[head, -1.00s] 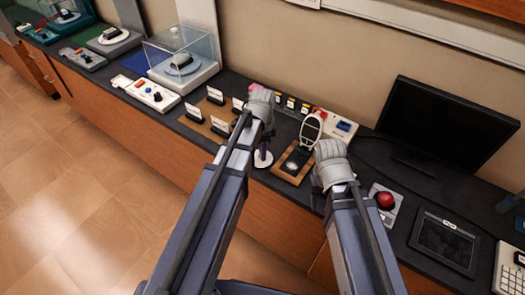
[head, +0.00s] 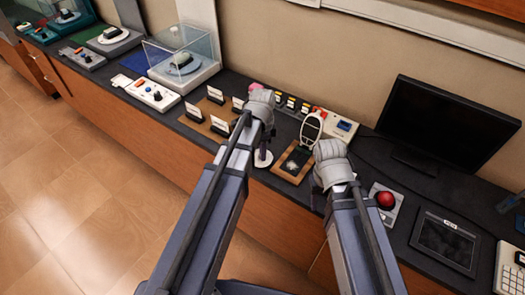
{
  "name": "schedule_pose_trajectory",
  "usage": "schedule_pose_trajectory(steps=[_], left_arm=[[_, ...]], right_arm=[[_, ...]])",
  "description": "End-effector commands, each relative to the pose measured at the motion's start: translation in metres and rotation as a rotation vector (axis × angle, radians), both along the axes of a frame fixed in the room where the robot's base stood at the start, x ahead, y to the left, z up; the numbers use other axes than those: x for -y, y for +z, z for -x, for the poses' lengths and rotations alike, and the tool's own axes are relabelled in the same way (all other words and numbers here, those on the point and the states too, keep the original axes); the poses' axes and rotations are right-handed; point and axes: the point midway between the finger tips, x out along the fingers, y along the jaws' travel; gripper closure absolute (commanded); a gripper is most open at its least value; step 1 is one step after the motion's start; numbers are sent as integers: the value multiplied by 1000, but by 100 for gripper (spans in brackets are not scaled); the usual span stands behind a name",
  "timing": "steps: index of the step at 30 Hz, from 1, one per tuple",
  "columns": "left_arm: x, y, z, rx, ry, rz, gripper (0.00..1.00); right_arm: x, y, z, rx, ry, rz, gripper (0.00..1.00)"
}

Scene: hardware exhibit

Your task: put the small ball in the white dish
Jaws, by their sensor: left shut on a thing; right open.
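My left gripper (head: 266,132) is over the front part of the counter, mostly hidden behind its own pale wrist. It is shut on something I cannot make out. A small white round dish-like piece (head: 263,158) shows just below it near the counter's front edge; I cannot tell whether they touch. A bit of a pink rounded thing (head: 254,87) shows behind the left wrist. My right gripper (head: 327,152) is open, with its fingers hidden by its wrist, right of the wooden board. A red ball (head: 385,199) sits on a pale square base to the right.
A wooden board (head: 290,169) with a dark device and an upright oval piece (head: 311,127) stands between the grippers. Card holders (head: 216,96) are to the left, with a glass case (head: 182,55) beyond. A monitor (head: 445,124) and dark tablet (head: 444,241) are right.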

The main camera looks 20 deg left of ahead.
Motion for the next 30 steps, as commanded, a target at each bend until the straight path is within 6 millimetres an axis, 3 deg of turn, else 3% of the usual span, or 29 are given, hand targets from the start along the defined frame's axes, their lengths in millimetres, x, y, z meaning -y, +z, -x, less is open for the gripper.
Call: schedule_pose_trajectory(steps=[26, 27, 30], left_arm=[[0, -3, 0, 0, 0, 0, 100], [0, -3, 0, 0, 0, 0, 74], [0, -3, 0, 0, 0, 0, 62]], right_arm=[[0, -3, 0, 0, 0, 0, 50], [0, -3, 0, 0, 0, 0, 50], [0, -3, 0, 0, 0, 0, 50]])
